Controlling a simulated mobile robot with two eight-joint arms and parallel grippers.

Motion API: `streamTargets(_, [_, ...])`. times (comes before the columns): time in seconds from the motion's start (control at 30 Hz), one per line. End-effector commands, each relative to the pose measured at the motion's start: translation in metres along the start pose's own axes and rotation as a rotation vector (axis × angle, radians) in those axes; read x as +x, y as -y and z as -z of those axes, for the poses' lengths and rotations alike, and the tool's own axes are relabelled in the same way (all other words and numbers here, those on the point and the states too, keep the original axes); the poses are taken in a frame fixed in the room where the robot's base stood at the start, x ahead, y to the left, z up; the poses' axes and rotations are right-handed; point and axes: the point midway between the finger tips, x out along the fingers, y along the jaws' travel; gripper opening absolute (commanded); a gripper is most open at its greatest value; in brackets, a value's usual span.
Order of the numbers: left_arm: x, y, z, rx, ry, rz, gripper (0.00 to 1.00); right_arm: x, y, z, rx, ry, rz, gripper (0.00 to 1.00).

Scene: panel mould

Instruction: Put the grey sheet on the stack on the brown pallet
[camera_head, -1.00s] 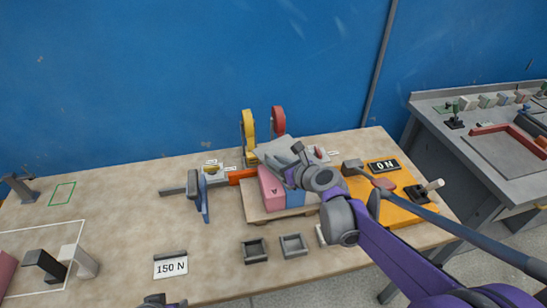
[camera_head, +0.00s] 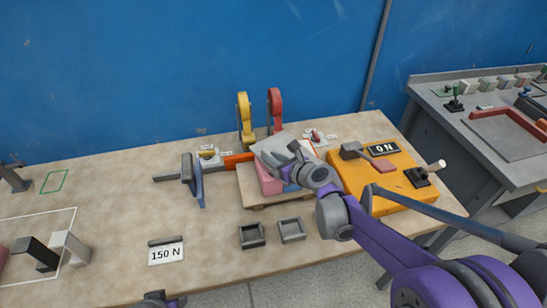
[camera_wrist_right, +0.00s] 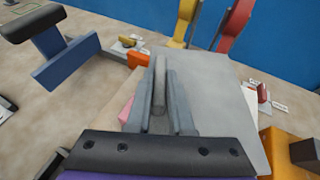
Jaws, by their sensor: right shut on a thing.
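The grey sheet (camera_head: 272,145) is tilted over the stack of a pink block (camera_head: 268,182) and a blue block (camera_head: 291,187) on the brown pallet (camera_head: 249,192). My right gripper (camera_head: 289,161) is shut on the near edge of the sheet. In the right wrist view the sheet (camera_wrist_right: 222,105) extends away from the right gripper (camera_wrist_right: 160,95), with a strip of pink block (camera_wrist_right: 126,108) beside it. The sheet hides the top of the stack, so I cannot tell whether they touch. A dark piece of my left gripper (camera_head: 160,300) shows at the bottom edge; its jaws are unclear.
A yellow (camera_head: 243,118) and a red upright (camera_head: 275,110) stand behind the pallet. A blue-faced clamp (camera_head: 197,183) stands left. An orange box (camera_head: 400,192) with an "ON" sign is right. Two small grey trays (camera_head: 252,236) (camera_head: 291,230) and a "150 N" sign (camera_head: 166,254) lie in front.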

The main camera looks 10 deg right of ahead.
Motion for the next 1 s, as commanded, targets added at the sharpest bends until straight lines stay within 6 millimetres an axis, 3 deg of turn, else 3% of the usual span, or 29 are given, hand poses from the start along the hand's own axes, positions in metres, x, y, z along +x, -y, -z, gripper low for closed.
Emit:
streamTargets(0.7, [0.009, 0.0, -0.007, 0.0, 0.005, 0.0, 0.5, 0.005, 0.0, 0.012, 0.0, 0.0, 0.0, 0.0])
streamTargets(0.73, [0.009, 0.0, -0.007, 0.0, 0.005, 0.0, 0.5, 0.005, 0.0, 0.012, -0.001, 0.0, 0.0, 0.21])
streamTargets(0.8, [0.008, 0.0, -0.007, 0.0, 0.005, 0.0, 0.5, 0.004, 0.0, 0.011, 0.0, 0.0, 0.0, 0.34])
streamTargets(0.9, [0.008, 0.0, -0.007, 0.0, 0.004, 0.0, 0.5, 0.004, 0.0, 0.011, 0.0, 0.0, 0.0, 0.52])
streamTargets(1.0, [0.008, 0.0, -0.007, 0.0, 0.004, 0.0, 0.5, 0.004, 0.0, 0.011, 0.0, 0.0, 0.0, 0.55])
